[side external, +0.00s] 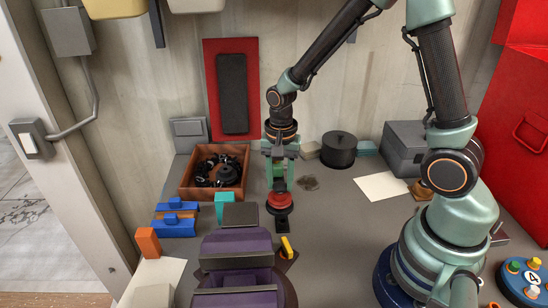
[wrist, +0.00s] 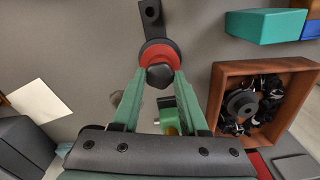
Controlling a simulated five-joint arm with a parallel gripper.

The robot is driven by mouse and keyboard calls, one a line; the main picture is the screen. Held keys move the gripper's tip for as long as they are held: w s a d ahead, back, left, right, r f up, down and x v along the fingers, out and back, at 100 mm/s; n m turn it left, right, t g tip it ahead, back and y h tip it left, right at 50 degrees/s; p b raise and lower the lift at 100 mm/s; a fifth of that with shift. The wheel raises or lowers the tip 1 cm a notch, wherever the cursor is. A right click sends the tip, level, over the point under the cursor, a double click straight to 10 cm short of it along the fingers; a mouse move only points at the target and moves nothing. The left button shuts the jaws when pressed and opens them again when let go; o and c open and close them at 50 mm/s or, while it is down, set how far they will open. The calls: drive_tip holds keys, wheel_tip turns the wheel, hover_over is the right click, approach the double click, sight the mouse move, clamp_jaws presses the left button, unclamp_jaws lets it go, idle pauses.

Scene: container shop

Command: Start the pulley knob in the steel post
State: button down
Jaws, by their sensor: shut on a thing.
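My gripper (wrist: 161,76) is shut on a dark knob (wrist: 160,78), which I take for the pulley knob. Its fingertips lie on either side of the knob. A red disc (wrist: 148,52) lies directly beyond the knob. In the side view my gripper (side external: 279,184) points down over the red disc (side external: 279,200), which sits on a dark round base close to the bench. A dark bar with a hole (wrist: 151,15) extends away from the disc in the wrist view. I cannot make out the steel post or whether the knob touches it.
A wooden box (side external: 186,192) of black parts stands left. A purple vise (side external: 238,250), a teal block (side external: 224,204) and a yellow piece (side external: 287,247) are near in front. Blue blocks (side external: 175,218) lie further left. A black cylinder (side external: 339,151) and white paper (side external: 383,187) are right.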

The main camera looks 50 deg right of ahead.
drive_tip(key=m, duration=0.2)
drive_tip(key=shift+m, duration=0.4)
drive_tip(key=shift+c, duration=1.8)
unclamp_jaws()
drive_tip(key=shift+r, duration=3.05)
drive_tip(key=s+r+n+t, duration=0.5)
drive_tip(key=s+r+n, duration=0.2)
drive_tip(key=r+n, duration=0.6)
drive_tip(key=shift+a+n+t, duration=0.2)
drive_tip(key=shift+n+t, duration=0.1)
drive_tip(key=shift+n, duration=0.6)
